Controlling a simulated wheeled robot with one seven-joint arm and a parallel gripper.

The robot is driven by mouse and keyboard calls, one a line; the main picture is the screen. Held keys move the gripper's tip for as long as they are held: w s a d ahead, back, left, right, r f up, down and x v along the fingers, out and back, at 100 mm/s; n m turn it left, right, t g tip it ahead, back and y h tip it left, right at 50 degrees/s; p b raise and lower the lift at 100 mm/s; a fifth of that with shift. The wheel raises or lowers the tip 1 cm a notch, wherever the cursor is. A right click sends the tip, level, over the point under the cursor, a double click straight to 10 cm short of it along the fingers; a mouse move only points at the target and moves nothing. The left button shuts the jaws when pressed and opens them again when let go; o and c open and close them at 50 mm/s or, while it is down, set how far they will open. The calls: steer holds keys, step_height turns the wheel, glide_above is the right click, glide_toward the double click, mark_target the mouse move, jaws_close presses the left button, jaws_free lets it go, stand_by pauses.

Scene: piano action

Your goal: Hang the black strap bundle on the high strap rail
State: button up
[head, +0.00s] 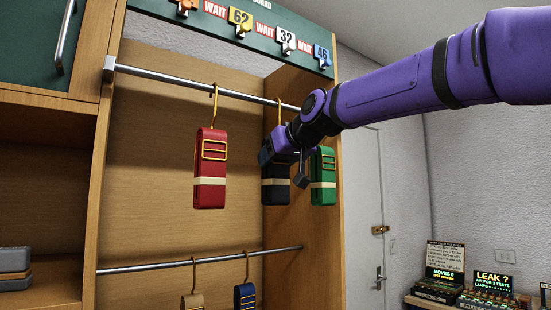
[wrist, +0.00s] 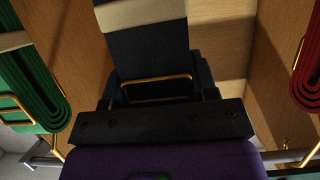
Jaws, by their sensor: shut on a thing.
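The black strap bundle (head: 276,188) with a tan band is at the high strap rail (head: 190,84), between a red bundle and a green bundle. Its gold hook rises beside my gripper up to the rail; the exact contact at the rail is hard to tell in the head view. My gripper (head: 284,152) is shut on the top of the black bundle. In the wrist view the black bundle (wrist: 150,50) extends from my gripper (wrist: 158,105), with its gold buckle between the jaws. The gripper and arm hide part of the bundle's top and the rail's right end.
A red bundle (head: 210,168) hangs to the left and a green bundle (head: 323,177) close to the right. A lower rail (head: 215,258) holds a tan bundle (head: 193,301) and a blue bundle (head: 244,296). Numbered tags line the board above. The cabinet's right side panel stands close behind the green bundle.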

steer(key=o, duration=1.1)
steer(key=v, duration=1.1)
steer(key=s+d+f+m+g+h, duration=0.2)
steer(key=s+d+f, duration=0.6)
steer(key=f, duration=0.3)
steer(key=s+d+f+m+g+h, duration=0.2)
steer(key=s+d+f, duration=0.5)
steer(key=f, duration=0.5)
steer(key=s+d+f+m+g+h, duration=0.2)
steer(key=s+d+f+h, duration=0.1)
steer(key=s+d+f, duration=0.5)
steer(key=s+f, duration=0.3)
steer(key=f, duration=0.1)
steer(key=shift+d+f+m, duration=0.2)
steer(key=shift+d+m, duration=0.1)
steer(key=shift+m, duration=0.1)
